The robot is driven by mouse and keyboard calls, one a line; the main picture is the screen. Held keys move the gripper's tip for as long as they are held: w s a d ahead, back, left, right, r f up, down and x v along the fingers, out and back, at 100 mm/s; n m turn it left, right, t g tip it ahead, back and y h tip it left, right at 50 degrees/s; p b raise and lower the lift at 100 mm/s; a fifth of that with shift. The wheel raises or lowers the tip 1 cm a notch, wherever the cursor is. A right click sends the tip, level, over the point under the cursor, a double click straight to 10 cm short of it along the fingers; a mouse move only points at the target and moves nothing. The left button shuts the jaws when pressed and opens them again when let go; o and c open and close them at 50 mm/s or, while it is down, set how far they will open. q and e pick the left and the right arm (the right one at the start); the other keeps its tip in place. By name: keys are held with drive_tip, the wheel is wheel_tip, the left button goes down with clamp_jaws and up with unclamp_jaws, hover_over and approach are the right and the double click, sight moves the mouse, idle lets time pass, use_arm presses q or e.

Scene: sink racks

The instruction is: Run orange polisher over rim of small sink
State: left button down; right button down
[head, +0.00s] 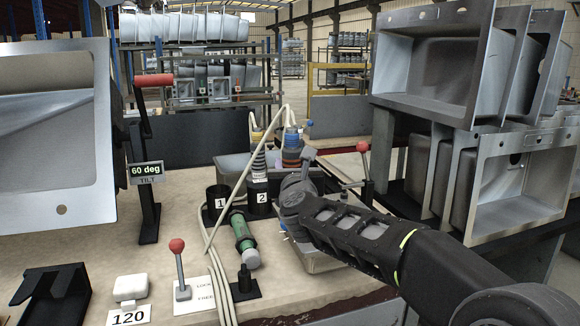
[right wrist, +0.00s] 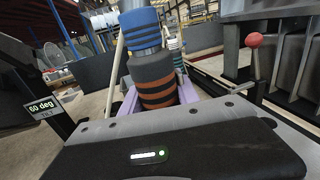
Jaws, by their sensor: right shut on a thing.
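The orange polisher (head: 291,156) has a dark body with orange bands and a blue upper part. It stands roughly upright behind the rack cups, and its lower end is hidden by my right gripper (head: 300,172). In the right wrist view the polisher (right wrist: 155,88) is between the jaws, which are shut on it. A grey sink (head: 75,190) is tilted at the left beside a "60 deg" display, well apart from the polisher. I cannot tell whether this is the small sink. My left gripper is not in view.
A green tool (head: 242,236) lies in front. Pale hoses (head: 235,180) cross the bench. Red-knobbed levers (head: 177,247) and stacked sinks (head: 425,65) flank the area.

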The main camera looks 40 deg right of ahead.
drive_tip(key=shift+v, duration=0.8)
drive_tip(key=shift+s+d+r, duration=0.1)
drive_tip(key=shift+d, duration=0.1)
drive_tip(key=shift+b+v, duration=0.55)
drive_tip(key=shift+v, duration=0.3)
drive_tip(key=shift+s+d, duration=0.1)
drive_tip(key=shift+s, duration=0.05)
drive_tip(key=shift+v, duration=0.95)
drive_tip(key=shift+d+r, duration=0.15)
drive_tip(key=shift+d, duration=0.05)
